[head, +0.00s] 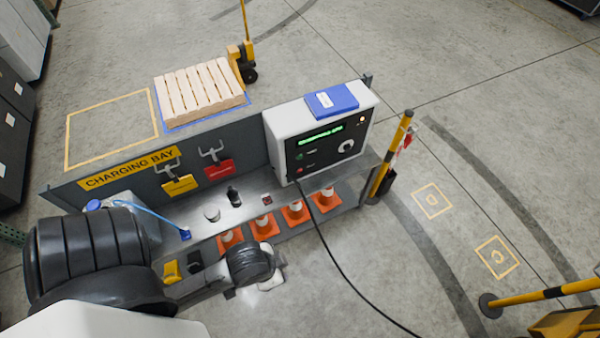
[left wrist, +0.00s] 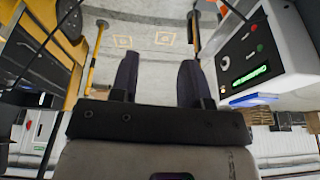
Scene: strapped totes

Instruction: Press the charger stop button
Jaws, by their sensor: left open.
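The charger (head: 316,118) is a white box with a dark front panel on the metal bench. Its panel has a green display (head: 321,135), a round white knob (head: 345,146), a small green button (head: 299,155) and a small red button (head: 299,168), apparently the stop button. In the left wrist view the charger (left wrist: 284,45) appears inverted at the right, with the red button (left wrist: 253,27) near its upper part. My left gripper (left wrist: 158,72) is open, with nothing between its fingers. In the head view it (head: 270,278) is low in front of the bench, apart from the charger, partly hidden by my wrist.
A blue binder (head: 332,99) lies on the charger. A black cable runs from it to the floor. Several orange cones (head: 295,211) stand on the lower shelf.

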